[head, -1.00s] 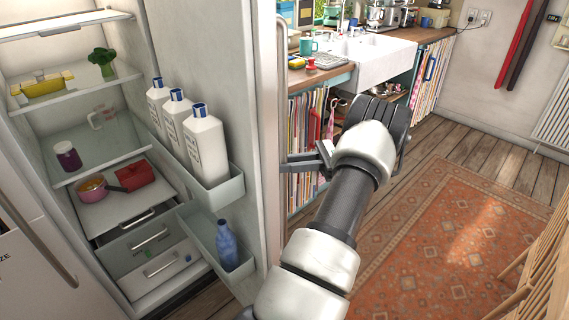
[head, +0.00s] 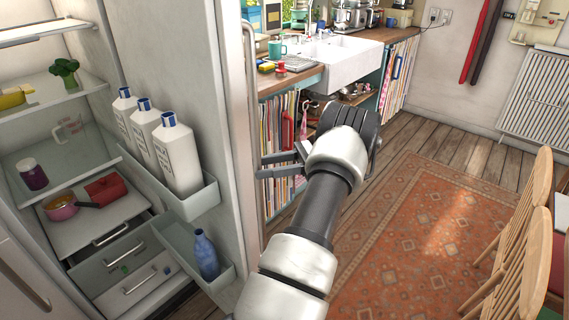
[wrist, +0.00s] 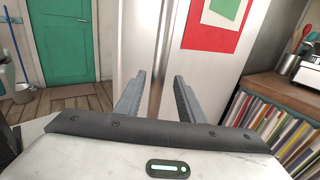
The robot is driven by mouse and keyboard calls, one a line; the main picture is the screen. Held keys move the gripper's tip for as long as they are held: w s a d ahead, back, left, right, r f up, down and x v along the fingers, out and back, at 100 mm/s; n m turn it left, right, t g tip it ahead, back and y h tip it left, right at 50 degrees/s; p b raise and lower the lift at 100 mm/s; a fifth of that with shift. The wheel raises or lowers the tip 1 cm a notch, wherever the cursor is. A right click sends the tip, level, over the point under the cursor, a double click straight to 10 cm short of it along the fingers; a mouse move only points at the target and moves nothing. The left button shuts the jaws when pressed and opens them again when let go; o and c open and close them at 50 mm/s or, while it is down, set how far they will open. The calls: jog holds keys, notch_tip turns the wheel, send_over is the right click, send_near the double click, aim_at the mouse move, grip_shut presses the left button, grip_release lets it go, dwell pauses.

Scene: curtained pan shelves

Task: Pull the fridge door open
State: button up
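The fridge door (head: 185,60) stands wide open in the head view, its inner side facing me with white bottles and a blue bottle in its bins. Its long vertical handle (head: 251,100) runs along the right edge of the door. My gripper (head: 264,166) is at the handle's lower part, on the door's outer side. In the wrist view the two fingers of my gripper (wrist: 160,78) are apart, with the handle (wrist: 158,50) in line with the gap and clear space on both sides. Whether the handle's lower part lies between the fingertips is hard to tell.
A counter with a white sink (head: 335,60) and a book shelf stand behind my gripper. Wooden chairs (head: 525,240) stand at the right; the rug (head: 420,230) is clear.

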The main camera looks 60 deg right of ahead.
jog(key=v, duration=0.9)
jog(key=shift+s+d, duration=0.25)
jog(key=shift+s, duration=0.05)
dwell(0.3)
